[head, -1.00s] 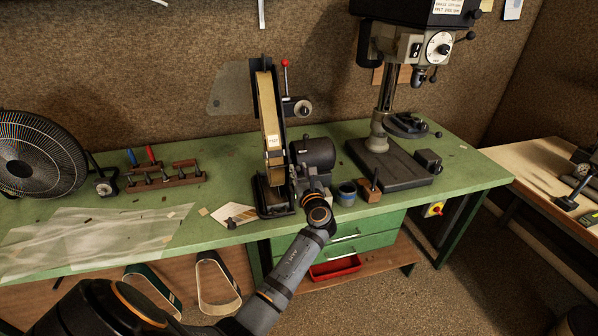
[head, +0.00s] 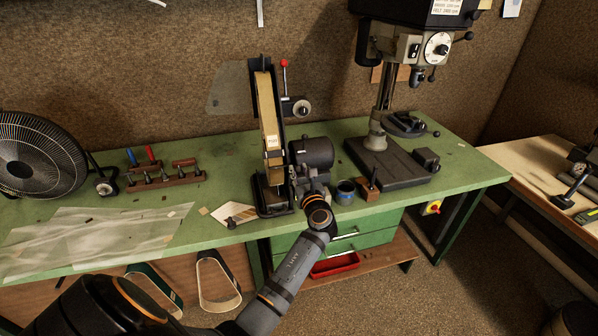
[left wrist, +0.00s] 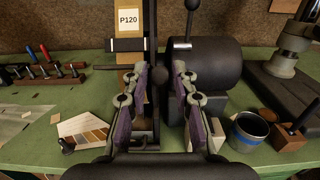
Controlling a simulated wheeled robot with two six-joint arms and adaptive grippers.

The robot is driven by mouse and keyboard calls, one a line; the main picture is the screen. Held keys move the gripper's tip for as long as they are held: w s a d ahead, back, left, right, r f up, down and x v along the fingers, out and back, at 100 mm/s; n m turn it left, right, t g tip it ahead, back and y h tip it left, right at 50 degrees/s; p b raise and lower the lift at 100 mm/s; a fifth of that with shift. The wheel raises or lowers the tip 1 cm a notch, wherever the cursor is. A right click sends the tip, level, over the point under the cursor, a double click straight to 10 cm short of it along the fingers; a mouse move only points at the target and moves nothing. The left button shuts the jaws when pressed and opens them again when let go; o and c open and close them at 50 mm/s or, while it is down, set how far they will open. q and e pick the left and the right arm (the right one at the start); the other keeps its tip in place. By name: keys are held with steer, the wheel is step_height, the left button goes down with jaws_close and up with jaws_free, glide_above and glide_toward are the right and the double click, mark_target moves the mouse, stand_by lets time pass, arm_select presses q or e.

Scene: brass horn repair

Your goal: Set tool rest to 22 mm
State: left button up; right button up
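The belt grinder stands upright on the green bench, with a tan belt (head: 268,100) and a P120 label (left wrist: 128,17). A flat rest-like bar (left wrist: 126,65) crosses the belt below the label; I cannot read any setting in mm. A black ball knob (left wrist: 159,74) shows beside the belt. My left gripper (left wrist: 160,78) is open, its two purple-padded fingers apart on either side of the knob, with no clear contact. In the head view my left gripper (head: 312,186) is at the grinder's front right, partly hidden by its wrist. My right gripper is out of view.
The dark motor (head: 313,153) sits right of the belt. A swatch card (head: 235,214) lies left. A drill press (head: 390,165) stands farther right.

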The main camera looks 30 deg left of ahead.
arm_select(q)
steer(key=shift+o, duration=1)
steer(key=shift+s+d+r, duration=0.1)
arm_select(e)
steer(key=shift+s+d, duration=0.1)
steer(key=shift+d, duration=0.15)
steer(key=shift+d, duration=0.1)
arm_select(q)
step_height(320, 180, up, 10)
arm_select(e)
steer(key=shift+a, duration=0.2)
